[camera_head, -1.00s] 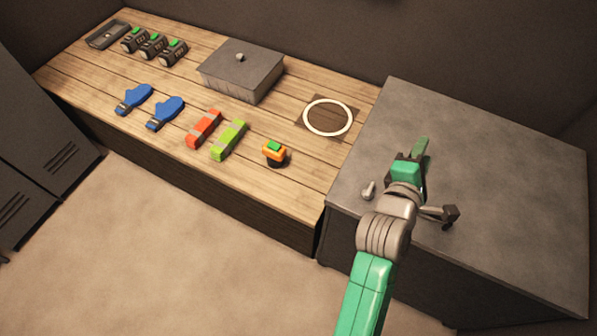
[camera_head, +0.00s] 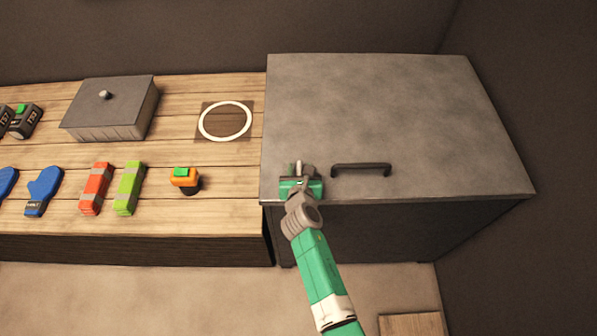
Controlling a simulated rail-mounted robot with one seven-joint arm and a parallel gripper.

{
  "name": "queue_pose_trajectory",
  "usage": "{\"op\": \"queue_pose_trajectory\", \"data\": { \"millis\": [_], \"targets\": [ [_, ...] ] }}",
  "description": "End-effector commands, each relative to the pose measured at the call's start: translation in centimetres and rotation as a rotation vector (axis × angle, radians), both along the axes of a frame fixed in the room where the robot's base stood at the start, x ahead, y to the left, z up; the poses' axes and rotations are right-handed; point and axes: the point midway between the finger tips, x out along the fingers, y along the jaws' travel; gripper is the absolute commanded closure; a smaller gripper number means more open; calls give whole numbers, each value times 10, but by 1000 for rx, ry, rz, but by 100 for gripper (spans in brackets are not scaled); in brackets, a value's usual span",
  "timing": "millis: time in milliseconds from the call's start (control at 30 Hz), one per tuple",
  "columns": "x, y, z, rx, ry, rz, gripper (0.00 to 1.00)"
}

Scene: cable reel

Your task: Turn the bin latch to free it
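The dark grey bin (camera_head: 400,110) stands at the right with its lid down. A black bar handle (camera_head: 361,168) sits near the lid's front edge. My gripper (camera_head: 300,170) is low over the front left corner of the lid, left of the handle. A small pale piece, perhaps the latch, shows at its fingers, but the gripper largely hides that spot. I cannot tell whether the fingers are open or shut, or whether they touch it.
A plank workbench (camera_head: 225,175) adjoins the bin's left side. On it are a lidded grey box (camera_head: 110,108), a white ring (camera_head: 225,121), an orange and green device (camera_head: 185,180), red (camera_head: 96,188) and lime (camera_head: 129,187) blocks, and blue gloves (camera_head: 43,188). The lid's middle is clear.

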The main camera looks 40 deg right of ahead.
Motion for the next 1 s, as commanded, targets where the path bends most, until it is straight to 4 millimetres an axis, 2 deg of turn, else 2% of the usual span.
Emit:
{"op": "queue_pose_trajectory", "data": {
  "millis": [300, 367, 500, 767, 1000],
  "targets": [
    [4, -3, -1, 0, -2, 1, 64],
    [4, -3, -1, 0, -2, 1, 73],
    [4, -3, -1, 0, -2, 1, 100],
    [5, -3, -3, 0, -1, -13, 100],
    [5, -2, -6, -2, -2, -120, 100]
  ]
}}
